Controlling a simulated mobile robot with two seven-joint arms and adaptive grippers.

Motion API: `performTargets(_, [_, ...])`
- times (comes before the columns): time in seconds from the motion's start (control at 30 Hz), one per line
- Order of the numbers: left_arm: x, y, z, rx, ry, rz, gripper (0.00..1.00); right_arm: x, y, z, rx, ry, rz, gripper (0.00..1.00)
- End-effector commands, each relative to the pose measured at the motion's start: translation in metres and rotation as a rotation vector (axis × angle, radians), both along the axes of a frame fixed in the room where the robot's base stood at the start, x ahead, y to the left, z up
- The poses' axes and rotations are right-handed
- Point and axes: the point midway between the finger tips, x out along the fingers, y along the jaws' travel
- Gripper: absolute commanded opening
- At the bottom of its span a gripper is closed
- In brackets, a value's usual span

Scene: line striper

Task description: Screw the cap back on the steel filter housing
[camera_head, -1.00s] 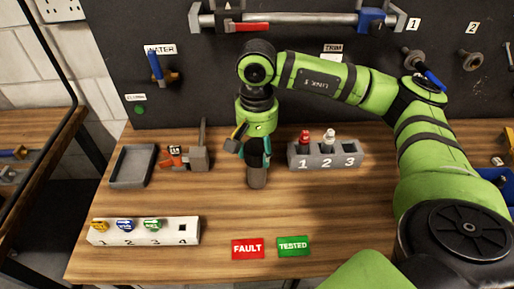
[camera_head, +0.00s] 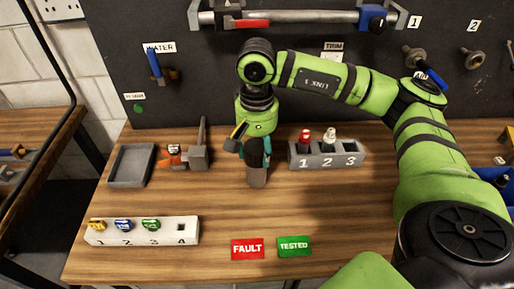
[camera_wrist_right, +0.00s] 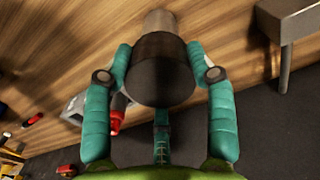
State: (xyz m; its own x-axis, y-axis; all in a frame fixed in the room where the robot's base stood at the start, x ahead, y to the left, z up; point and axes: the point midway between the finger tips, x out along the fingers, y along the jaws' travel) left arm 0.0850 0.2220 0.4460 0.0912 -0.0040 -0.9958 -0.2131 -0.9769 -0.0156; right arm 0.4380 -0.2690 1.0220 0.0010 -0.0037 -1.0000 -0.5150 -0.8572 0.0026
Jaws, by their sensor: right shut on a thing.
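The steel filter housing (camera_head: 257,178) stands upright on the wooden bench, below my right gripper (camera_head: 255,150). In the right wrist view the housing is a pale cylinder (camera_wrist_right: 158,22) with a dark cap (camera_wrist_right: 160,70) at its near end. The teal fingers of my right gripper (camera_wrist_right: 160,85) are shut on the dark cap, one finger on each side. The cap sits in line with the housing and appears to touch it; I cannot tell how far the thread is engaged. My left gripper is not in view.
A grey numbered block (camera_head: 326,156) with a red and a white item stands just right of the housing. A grey tray (camera_head: 131,166) and a clamp-like tool (camera_head: 190,155) are to the left. A white numbered rack (camera_head: 142,231) and FAULT (camera_head: 247,249) and TESTED (camera_head: 294,246) cards lie in front.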

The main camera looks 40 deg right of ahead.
Motion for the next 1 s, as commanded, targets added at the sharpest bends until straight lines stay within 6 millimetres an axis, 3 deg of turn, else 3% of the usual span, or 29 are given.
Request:
performTargets(0.5, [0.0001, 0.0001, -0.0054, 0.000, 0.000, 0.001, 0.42, 0.0001, 0.0003, -0.0035, 0.001, -0.001, 0.000, 0.29])
performTargets(0.53, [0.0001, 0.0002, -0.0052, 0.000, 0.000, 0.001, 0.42, 0.0001, 0.0003, -0.0030, 0.001, -0.001, 0.000, 0.61])
performTargets(0.6, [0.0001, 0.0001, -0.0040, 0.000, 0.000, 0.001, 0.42, 0.0000, 0.0002, -0.0020, 0.001, -0.001, 0.000, 0.84])
performTargets(0.87, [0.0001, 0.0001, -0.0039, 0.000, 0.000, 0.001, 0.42, 0.0000, 0.0001, -0.0020, 0.000, 0.000, 0.000, 0.84])
performTargets(0.9, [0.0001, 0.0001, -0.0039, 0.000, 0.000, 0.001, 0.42, 0.0000, 0.0001, -0.0021, 0.000, 0.000, 0.000, 0.78])
performTargets(1.0, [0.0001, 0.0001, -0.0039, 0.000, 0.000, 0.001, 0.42, 0.0000, 0.0001, -0.0021, 0.000, 0.000, 0.000, 0.78])
